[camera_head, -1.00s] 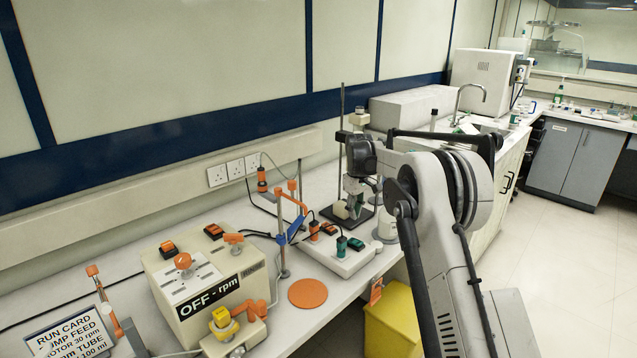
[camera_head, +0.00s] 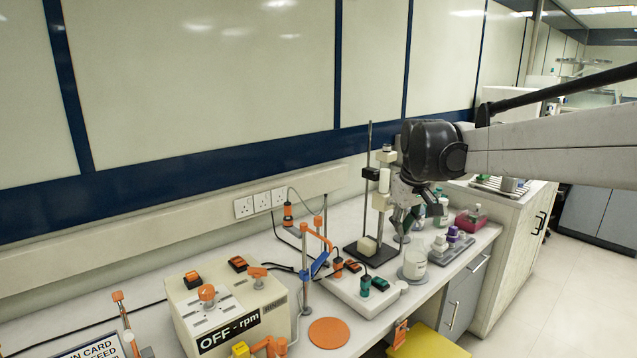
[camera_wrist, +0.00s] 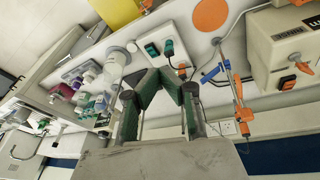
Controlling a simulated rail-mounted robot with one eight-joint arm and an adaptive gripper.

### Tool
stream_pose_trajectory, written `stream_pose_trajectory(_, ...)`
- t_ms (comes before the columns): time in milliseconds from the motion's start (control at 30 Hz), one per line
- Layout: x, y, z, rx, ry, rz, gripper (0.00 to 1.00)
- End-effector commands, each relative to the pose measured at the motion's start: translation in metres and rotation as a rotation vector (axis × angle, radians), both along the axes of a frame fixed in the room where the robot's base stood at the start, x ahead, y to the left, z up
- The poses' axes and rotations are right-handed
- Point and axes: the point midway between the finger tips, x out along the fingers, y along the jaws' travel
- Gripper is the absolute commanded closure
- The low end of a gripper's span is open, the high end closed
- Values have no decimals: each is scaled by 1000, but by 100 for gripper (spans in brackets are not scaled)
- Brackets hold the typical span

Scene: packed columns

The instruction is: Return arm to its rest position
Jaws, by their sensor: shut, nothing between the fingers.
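My arm reaches in from the right in the head view, its pale link nearly level and ending in a black wrist joint. My gripper (camera_head: 401,228) hangs below that joint, pointing down over the bench beside the retort stand. It holds nothing. In the wrist view, the two green-padded fingers (camera_wrist: 168,76) lean together at their tips. The space between gripper and bench top is hard to judge.

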Motion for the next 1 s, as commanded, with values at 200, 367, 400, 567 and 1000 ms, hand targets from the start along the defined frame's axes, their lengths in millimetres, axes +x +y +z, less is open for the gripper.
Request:
stream_pose_trajectory(200, -64, 0, 16, 20, -57, -61, 100)
stream_pose_trajectory(367, -110, 0, 20, 38, -100, -106, 100)
stream_pose_trajectory(400, -122, 0, 19, 42, -110, -117, 100)
stream_pose_trajectory(567, -167, 0, 15, 62, -153, -161, 100)
stream_pose_trajectory(1000, -282, 0, -28, 126, -267, -277, 100)
